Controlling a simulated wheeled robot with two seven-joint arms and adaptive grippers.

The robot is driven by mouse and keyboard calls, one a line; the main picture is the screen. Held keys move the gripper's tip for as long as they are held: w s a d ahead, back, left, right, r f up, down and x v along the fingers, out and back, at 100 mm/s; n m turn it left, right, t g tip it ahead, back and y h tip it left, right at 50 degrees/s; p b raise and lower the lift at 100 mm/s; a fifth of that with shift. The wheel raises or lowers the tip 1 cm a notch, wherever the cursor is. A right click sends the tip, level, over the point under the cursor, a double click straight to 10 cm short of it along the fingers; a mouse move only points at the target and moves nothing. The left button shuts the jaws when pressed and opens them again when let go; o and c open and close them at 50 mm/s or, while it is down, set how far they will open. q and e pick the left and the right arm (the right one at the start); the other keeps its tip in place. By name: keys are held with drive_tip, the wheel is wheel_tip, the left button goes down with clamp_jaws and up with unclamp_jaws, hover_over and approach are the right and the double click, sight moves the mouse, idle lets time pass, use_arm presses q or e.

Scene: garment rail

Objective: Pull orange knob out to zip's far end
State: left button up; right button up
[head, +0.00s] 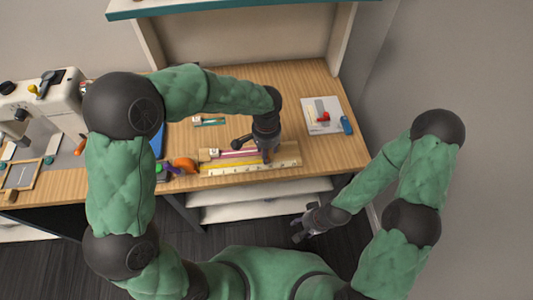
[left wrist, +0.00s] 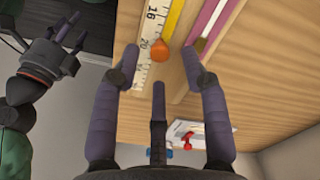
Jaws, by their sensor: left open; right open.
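The orange knob (left wrist: 159,50) sits at the end of the visible yellow zip strip (left wrist: 172,20), beside a ruler (left wrist: 146,45), in the left wrist view. My left gripper (left wrist: 160,60) is open, with one finger on each side of the knob and a gap to both. In the head view my left gripper (head: 266,155) points down over the right part of the board with the yellow strip (head: 232,165), and the knob is hidden there. My right gripper (head: 304,228) is open and empty, low in front of the table; it also shows in the left wrist view (left wrist: 62,32).
A pink strip (head: 232,153) lies behind the yellow one. An orange item (head: 185,164) stands left of the board. A white sheet with a red item (head: 322,117) and a blue item (head: 346,125) lie at the right. A sewing machine (head: 45,105) stands far left.

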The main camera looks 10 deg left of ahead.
use_arm(q)
wheel_tip(320, 180, up, 9)
idle(0.3)
idle(0.5)
